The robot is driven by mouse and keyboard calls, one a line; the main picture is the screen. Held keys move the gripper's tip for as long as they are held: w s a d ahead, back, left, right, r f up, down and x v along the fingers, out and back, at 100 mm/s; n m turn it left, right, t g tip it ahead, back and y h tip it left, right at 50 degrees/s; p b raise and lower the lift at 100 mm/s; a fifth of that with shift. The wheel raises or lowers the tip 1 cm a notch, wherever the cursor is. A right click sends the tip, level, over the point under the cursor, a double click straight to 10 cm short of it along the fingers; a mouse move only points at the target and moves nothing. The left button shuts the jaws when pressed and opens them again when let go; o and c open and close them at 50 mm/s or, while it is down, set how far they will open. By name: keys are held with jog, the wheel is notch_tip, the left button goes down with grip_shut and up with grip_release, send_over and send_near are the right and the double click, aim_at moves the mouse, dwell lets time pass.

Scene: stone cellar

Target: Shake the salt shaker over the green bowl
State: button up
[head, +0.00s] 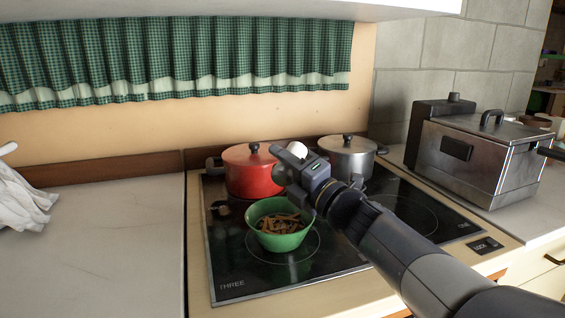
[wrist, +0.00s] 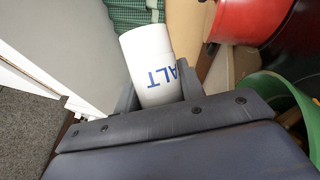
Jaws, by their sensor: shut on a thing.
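The salt shaker (head: 297,149) is white, and only a small part of it shows above my gripper (head: 291,171) in the head view. In the wrist view the shaker (wrist: 148,52) shows blue letters "ALT" and sits between the jaws (wrist: 158,98). My gripper is shut on it and holds it up in the air. The green bowl (head: 281,241) stands on the hob with brown, strip-like food in it. My gripper is above the bowl's back right rim in the picture. The bowl's rim (wrist: 270,82) also shows at the right of the wrist view.
A red pot (head: 248,174) stands just behind the bowl, and a steel pot (head: 346,160) behind my gripper, both lidded on the black hob (head: 235,278). A metal appliance (head: 470,155) stands at right. The left counter (head: 100,250) is mostly clear, with a white cloth (head: 22,200).

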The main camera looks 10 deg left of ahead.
jog(key=r+m+h+p, duration=0.1)
jog(key=m+p, duration=0.1)
jog(key=p, duration=0.2)
jog(key=shift+w+r+m+p, duration=0.15)
jog(key=shift+r+m+p, duration=0.05)
jog(key=shift+m+p, duration=0.2)
jog(key=m+h+p, duration=0.1)
jog(key=m+p, duration=0.1)
jog(key=p, duration=0.1)
jog(key=shift+f+m+p, duration=0.1)
jog(key=shift+m+p, duration=0.25)
jog(key=shift+m, duration=0.05)
jog(key=shift+d+f+m+h+p, duration=0.1)
jog(key=shift+f+m+h+p, duration=0.15)
jog(key=shift+m+p, duration=0.45)
jog(key=shift+r, duration=0.1)
jog(key=shift+p, duration=0.5)
